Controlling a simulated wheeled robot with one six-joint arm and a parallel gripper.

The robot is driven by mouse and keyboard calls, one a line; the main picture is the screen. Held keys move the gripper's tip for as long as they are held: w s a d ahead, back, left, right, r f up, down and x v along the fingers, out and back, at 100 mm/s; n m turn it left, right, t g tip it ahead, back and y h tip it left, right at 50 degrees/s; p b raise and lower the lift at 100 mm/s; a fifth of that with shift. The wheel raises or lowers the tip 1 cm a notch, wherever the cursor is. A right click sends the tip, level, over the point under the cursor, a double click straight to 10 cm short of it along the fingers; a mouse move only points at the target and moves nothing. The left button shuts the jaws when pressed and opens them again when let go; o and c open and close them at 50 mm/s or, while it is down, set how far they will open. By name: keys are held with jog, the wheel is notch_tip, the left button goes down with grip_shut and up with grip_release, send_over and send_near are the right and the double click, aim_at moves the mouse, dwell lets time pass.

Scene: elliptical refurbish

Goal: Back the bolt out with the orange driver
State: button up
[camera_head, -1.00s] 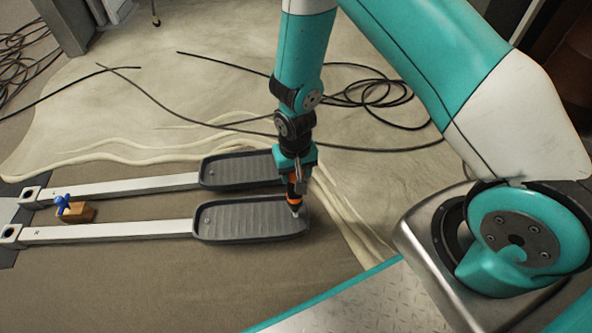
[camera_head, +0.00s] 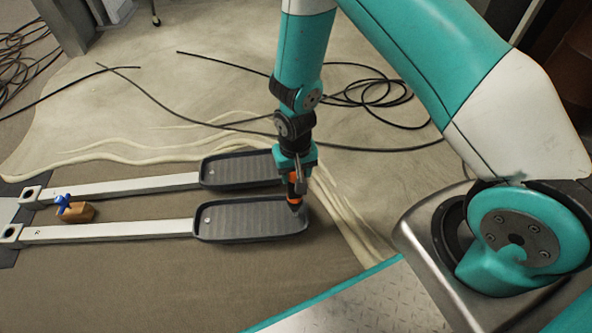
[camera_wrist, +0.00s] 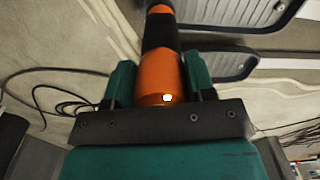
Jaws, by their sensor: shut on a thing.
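My gripper (camera_head: 297,172) is shut on the orange driver (camera_head: 294,189), which points down over the right end of the nearer grey foot pedal (camera_head: 250,222). In the wrist view the driver (camera_wrist: 158,76) sits between the two teal fingers, orange with a black band. Its tip is near the pedal's right end; I cannot tell whether it touches. The bolt under the tip cannot be made out. A small round light spot (camera_head: 207,220) shows at the pedal's left end; I cannot tell if it is a bolt.
The farther pedal (camera_head: 240,171) lies parallel behind. White rails (camera_head: 110,231) run left from the pedals. Black cables (camera_head: 375,95) lie on the floor behind my arm.

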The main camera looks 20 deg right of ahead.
notch_tip(320, 180, up, 9)
jog(key=p, duration=0.8)
jog(key=shift+p, duration=0.4)
jog(key=shift+b, duration=0.45)
jog(key=shift+r+b, duration=0.3)
notch_tip(320, 180, down, 6)
jog(key=b, duration=0.6)
jog(key=shift+f, duration=0.1)
jog(key=shift+f+b, duration=0.55)
jog(key=shift+f, duration=0.5)
jog(key=shift+r, duration=0.15)
